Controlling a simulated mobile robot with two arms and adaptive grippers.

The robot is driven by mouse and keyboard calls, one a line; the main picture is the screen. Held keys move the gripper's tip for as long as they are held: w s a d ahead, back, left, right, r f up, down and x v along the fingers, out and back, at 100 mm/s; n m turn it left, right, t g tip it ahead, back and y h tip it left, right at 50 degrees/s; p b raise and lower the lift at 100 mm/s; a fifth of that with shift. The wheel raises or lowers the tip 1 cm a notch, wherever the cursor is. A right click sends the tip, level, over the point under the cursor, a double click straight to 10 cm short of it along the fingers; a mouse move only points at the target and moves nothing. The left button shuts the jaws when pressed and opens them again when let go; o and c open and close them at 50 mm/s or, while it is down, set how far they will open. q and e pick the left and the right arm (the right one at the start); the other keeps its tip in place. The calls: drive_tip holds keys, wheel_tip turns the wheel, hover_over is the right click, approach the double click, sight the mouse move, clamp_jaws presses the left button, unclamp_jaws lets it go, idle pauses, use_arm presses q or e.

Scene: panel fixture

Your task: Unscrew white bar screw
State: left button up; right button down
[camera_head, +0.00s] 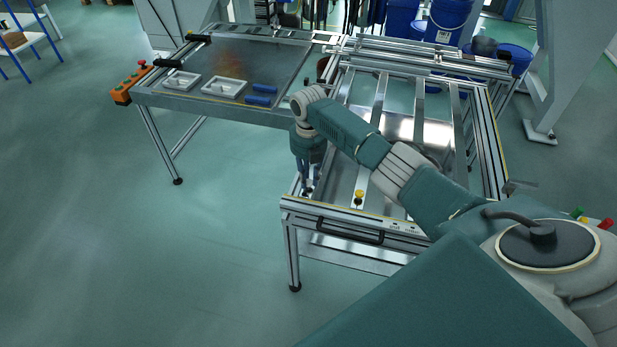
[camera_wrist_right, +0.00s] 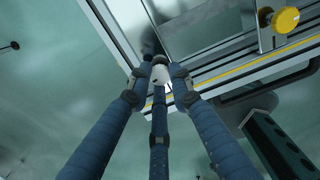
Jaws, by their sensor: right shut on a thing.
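My right gripper (camera_head: 308,190) reaches down to the front left corner of the panel fixture (camera_head: 340,215). In the right wrist view its three blue fingers (camera_wrist_right: 160,82) come together around a small white screw (camera_wrist_right: 161,75) at the fixture's corner. The gripper is shut on this white screw. The screw is mostly covered by the fingers, so how far it sits in the bar cannot be told. My left gripper is not in view.
A yellow knob (camera_head: 359,196) stands on the fixture's front, right of my gripper; it also shows in the right wrist view (camera_wrist_right: 285,20). A black handle (camera_head: 350,231) runs along the front edge. A side table (camera_head: 225,65) holds white trays (camera_head: 223,87) and blue blocks (camera_head: 262,94).

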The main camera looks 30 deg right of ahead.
sight(309, 180)
drive_tip(key=shift+w+d+r, duration=0.2)
drive_tip(key=shift+w+r, duration=0.1)
drive_tip(key=c, duration=1.6)
unclamp_jaws()
drive_tip(key=shift+o, duration=0.2)
drive_tip(key=shift+s+f, duration=0.1)
drive_tip(key=shift+f, duration=0.05)
wheel_tip(309, 180, up, 12)
